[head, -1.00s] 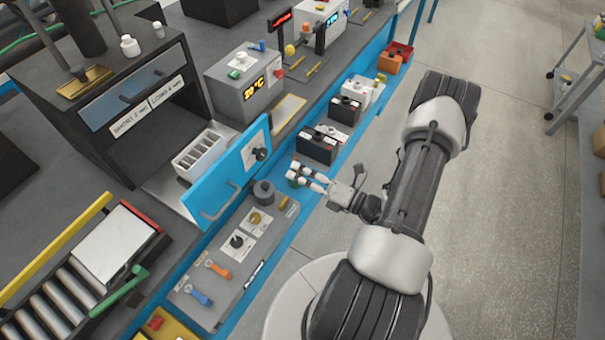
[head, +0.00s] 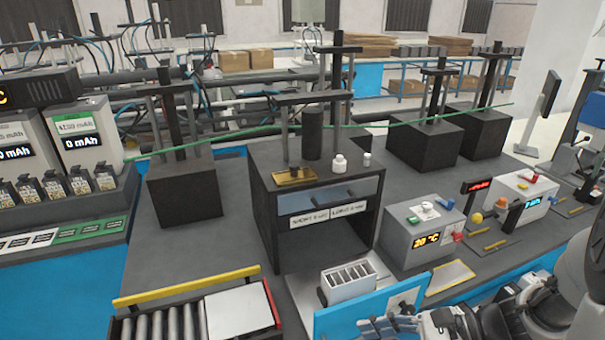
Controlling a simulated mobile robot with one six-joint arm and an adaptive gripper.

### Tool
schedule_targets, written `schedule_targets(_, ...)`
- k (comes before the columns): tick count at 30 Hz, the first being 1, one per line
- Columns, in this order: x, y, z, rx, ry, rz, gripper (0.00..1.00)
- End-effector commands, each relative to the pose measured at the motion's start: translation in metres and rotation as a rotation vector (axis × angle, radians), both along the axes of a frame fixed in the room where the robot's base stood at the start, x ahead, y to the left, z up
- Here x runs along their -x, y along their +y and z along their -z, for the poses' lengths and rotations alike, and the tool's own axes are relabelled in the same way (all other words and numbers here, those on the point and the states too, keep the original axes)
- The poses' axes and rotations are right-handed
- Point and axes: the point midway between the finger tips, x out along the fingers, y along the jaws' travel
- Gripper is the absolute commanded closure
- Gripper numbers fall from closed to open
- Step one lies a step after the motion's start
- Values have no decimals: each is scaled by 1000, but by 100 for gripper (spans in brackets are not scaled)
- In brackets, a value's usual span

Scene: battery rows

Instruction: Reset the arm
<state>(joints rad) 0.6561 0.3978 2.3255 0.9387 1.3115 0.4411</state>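My arm reaches in from the right edge of the head view, low in the picture. My gripper (head: 372,327) is at the bottom edge, in front of the blue panel (head: 335,322). Its light fingers point left and look spread apart, with nothing seen between them. The lowest part of the gripper is close to the frame's bottom edge. I cannot tell how far it is from the panel.
A white slotted tray (head: 348,283) sits behind the panel. A dark press cabinet (head: 262,190) stands behind that. A grey temperature box (head: 405,240) is to the right, and a roller conveyor (head: 160,328) is at the lower left. Open floor is out of view.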

Motion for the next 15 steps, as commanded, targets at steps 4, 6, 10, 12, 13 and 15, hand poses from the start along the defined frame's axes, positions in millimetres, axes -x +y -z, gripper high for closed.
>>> schedule_targets(4,36,22,-21,262,-201,-324,44)
schedule_targets(6,51,25,-28,380,-299,-473,44)
schedule_targets(10,74,22,-41,598,-492,-740,44)
schedule_targets(12,83,18,-50,714,-601,-879,44)
schedule_targets(13,85,16,-54,765,-649,-936,44)
schedule_targets(15,90,10,-63,880,-757,-1063,44)
